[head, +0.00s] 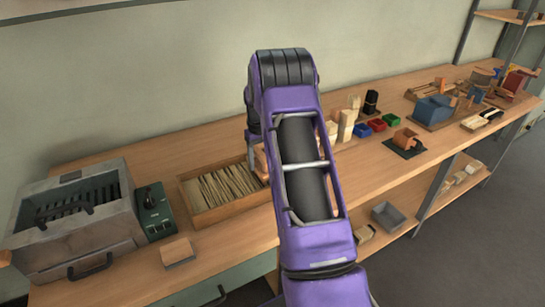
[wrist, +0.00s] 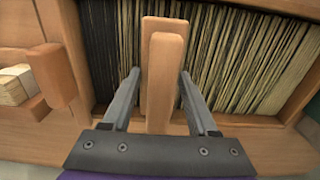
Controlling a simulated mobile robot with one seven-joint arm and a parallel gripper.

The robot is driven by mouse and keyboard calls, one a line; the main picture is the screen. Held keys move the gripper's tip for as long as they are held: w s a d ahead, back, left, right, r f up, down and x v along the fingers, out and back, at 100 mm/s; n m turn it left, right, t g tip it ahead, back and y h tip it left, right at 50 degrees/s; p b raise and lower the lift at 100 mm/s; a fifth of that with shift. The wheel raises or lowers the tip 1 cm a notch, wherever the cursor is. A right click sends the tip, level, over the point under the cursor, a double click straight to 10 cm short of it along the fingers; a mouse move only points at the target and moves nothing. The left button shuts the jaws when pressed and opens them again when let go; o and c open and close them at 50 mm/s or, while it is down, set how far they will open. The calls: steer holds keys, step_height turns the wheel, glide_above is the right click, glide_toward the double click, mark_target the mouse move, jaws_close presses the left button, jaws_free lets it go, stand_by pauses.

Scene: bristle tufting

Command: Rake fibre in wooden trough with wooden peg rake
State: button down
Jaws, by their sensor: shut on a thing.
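The wooden trough (head: 232,209) holds a bed of long, thin pale fibre (head: 222,186) on the bench, left of my arm. In the wrist view the fibre (wrist: 262,55) shows as dark and straw-coloured strands running away from me, with the trough's wooden rim (wrist: 300,95) at the right. My gripper (wrist: 158,82) is shut on an upright wooden piece, apparently the peg rake (wrist: 164,80), between its grey fingers. The rake stands in front of or over the fibre. Its pegs are hidden, and I cannot tell whether they touch the fibre. In the head view my arm hides the gripper.
A grey metal box with slots (head: 75,215) and a dark green control box (head: 153,211) stand left of the trough. A small wooden block (head: 178,250) lies in front. Wooden blocks, red (head: 377,125) and blue (head: 362,130) bins, and a dark-based wooden fixture (head: 405,141) stand to the right.

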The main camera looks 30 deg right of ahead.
steer(key=a, duration=2.1)
steer(key=shift+a, duration=0.55)
steer(key=d+p, duration=0.1)
steer(key=d, duration=2.8)
steer(key=shift+d, duration=0.3)
